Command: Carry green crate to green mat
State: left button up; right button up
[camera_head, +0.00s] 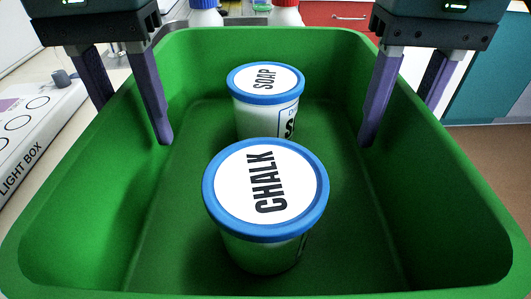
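The green crate (345,272) fills most of the head view, with its near rim running out of the bottom edge. A tub labelled CHALK (265,190) stands upright inside it near the front. A tub labelled SOAP (266,95) stands upright behind it. My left gripper (137,125) straddles the crate's left wall, one finger inside and one outside. My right gripper (392,125) straddles the right wall the same way. The lower outer fingers are hidden by the walls. I cannot tell whether either gripper presses on the wall. No green mat is in view.
A white light box (38,135) lies at the left, close to the crate. Bottles with a blue cap (204,4) and a red cap (286,3) stand beyond the far rim. A red drawer front (338,14) and a teal cabinet (497,65) are behind, with brown floor (500,150) at right.

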pick_arm(q)
jog(key=shift+f, duration=0.65)
pick_arm(e)
jog(key=shift+f, duration=0.7)
pick_arm(q)
jog(key=shift+c, duration=0.3)
pick_arm(e)
jog(key=shift+c, duration=0.3)
pick_arm(q)
grip_shut()
pick_arm(e)
grip_shut()
pick_arm(q)
jog(key=shift+r, duration=0.1)
pick_arm(e)
jog(key=shift+r, duration=0.15)
